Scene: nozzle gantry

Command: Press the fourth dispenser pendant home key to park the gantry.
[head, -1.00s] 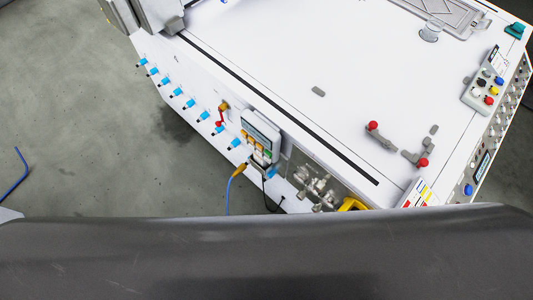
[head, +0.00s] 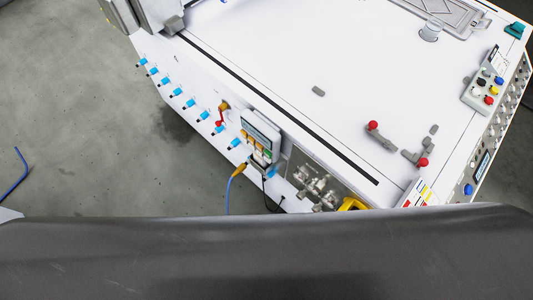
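A pendant (head: 261,132) with a dark screen hangs on the side face of the white machine, near the middle of the head view. Below its screen are orange, white and green keys (head: 257,146); they are too small to read, and I cannot tell which is the home key. A second key box (head: 484,89) with black, white, red, yellow and blue buttons sits at the machine's right edge. I cannot tell from its look whether either one is the fourth dispenser's pendant. Neither of my grippers shows in the head view.
The white machine deck (head: 270,45) carries two red-knobbed clamps (head: 373,127). Blue fittings (head: 177,91) line its left side. Metal valves (head: 316,188) and a cable with a yellow plug (head: 238,170) are near the pendant. Grey floor (head: 80,120) at left is mostly clear.

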